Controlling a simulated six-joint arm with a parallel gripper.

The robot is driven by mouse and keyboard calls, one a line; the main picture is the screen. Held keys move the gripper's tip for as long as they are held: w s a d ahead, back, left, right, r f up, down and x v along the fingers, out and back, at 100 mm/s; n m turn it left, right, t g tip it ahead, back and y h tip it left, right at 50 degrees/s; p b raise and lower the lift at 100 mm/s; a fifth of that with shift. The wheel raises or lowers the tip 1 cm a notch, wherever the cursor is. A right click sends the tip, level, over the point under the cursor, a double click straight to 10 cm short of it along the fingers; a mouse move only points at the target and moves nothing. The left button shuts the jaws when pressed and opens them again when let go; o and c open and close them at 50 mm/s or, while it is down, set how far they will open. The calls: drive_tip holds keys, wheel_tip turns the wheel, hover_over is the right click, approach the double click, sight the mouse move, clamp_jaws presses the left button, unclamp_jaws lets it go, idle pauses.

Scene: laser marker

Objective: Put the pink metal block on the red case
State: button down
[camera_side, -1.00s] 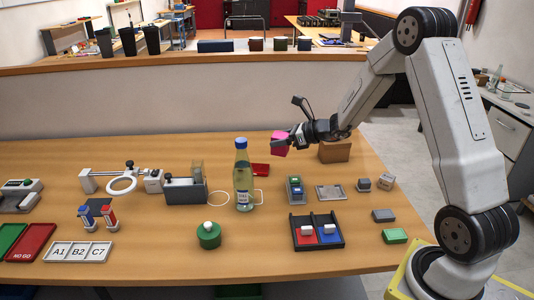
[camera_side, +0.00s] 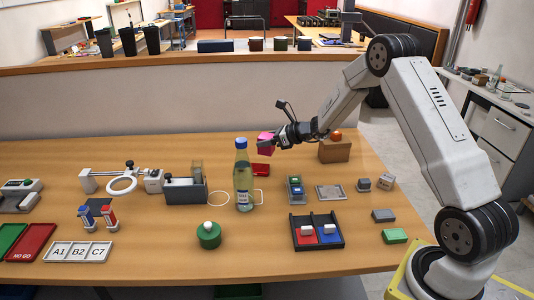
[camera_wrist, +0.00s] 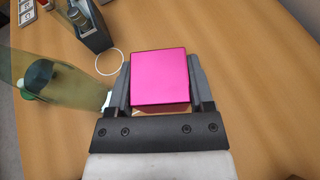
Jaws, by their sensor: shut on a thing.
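The pink metal block (camera_side: 265,138) is held in the air by my gripper (camera_side: 273,144). In the wrist view the pink block (camera_wrist: 160,78) sits between both fingers of my gripper (camera_wrist: 160,88), which is shut on it. The red case (camera_side: 261,169) is a small flat red box lying on the table, just right of the bottle. The block is above it in the side view, with a clear gap between them.
A tall clear bottle (camera_side: 243,178) with a blue cap stands close left of the red case. A cardboard box (camera_side: 334,151) with an orange thing (camera_side: 335,135) on it is at the back right. A black tray (camera_side: 318,243) with red and blue compartments lies in front.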

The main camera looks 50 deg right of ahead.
drive_tip(key=w+f, duration=0.2)
drive_tip(key=w+d+f, duration=0.1)
drive_tip(key=w+f, duration=0.3)
drive_tip(key=shift+w+d, duration=0.15)
drive_tip(key=shift+d, duration=0.1)
drive_tip(key=shift+w+f, duration=0.25)
drive_tip(key=shift+f, duration=1.6)
drive_tip(key=shift+f, duration=0.15)
unclamp_jaws()
